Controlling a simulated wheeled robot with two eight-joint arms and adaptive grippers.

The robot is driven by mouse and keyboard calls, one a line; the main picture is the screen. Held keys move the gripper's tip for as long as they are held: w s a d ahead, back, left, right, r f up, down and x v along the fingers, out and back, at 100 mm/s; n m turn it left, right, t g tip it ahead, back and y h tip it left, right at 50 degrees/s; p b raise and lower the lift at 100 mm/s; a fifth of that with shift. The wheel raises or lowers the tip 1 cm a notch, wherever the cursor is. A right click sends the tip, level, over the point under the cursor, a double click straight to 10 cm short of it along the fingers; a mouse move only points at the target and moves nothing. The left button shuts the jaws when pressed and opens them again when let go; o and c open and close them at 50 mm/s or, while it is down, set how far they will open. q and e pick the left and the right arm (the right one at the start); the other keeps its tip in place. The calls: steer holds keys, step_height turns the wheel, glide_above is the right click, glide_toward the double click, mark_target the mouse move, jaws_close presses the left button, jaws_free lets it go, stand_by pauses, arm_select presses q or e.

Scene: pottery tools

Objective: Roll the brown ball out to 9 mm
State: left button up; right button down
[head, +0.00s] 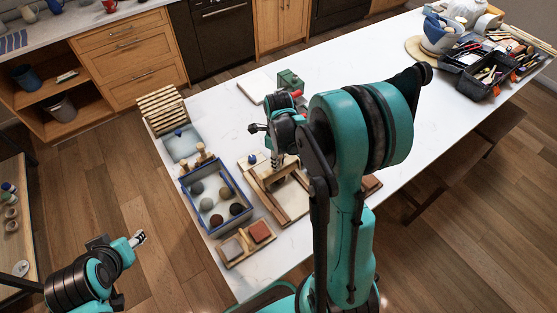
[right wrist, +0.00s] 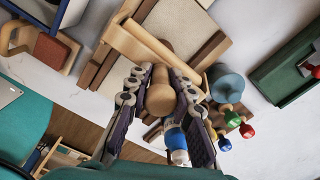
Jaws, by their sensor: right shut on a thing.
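My right gripper (head: 275,160) is over the wooden rolling board (head: 292,197). In the right wrist view, its fingers (right wrist: 160,98) are shut on the upright, round-ended handle (right wrist: 160,78) of a wooden roller. The roller's long bar (right wrist: 134,42) lies across the board and its side rails. Dark brown balls (head: 216,220) (head: 236,209) sit in the blue-rimmed tray (head: 247,188) left of the board. No ball shows on the board; the arm and roller hide part of it. My left gripper (head: 139,238) hangs off the table at lower left, too small to read.
The tray also holds grey and greenish balls (head: 197,188). A wooden holder with grey and reddish blocks (head: 259,231) is in front. A green box (head: 290,80) is behind.

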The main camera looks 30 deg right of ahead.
steer(key=shift+w, duration=0.45)
steer(key=shift+s+f, duration=0.1)
